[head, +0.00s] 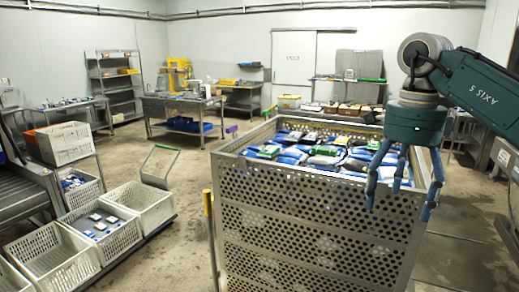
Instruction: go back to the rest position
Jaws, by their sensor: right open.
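My right gripper (400,190) is at the right of the head view. It points down, its blue fingers spread open and empty. It hangs in front of the near right part of a perforated metal basket (310,225). The basket is filled with blue, green and white pouches (300,152). The fingers overlap the basket's rim in the picture; I cannot tell whether they touch it. My left gripper is not in view.
White crates (55,258) stand on a cart at the lower left, one holding a few packs. A hand cart with a green handle (160,165) is beside them. Steel tables (180,103) and shelves (115,85) stand at the back.

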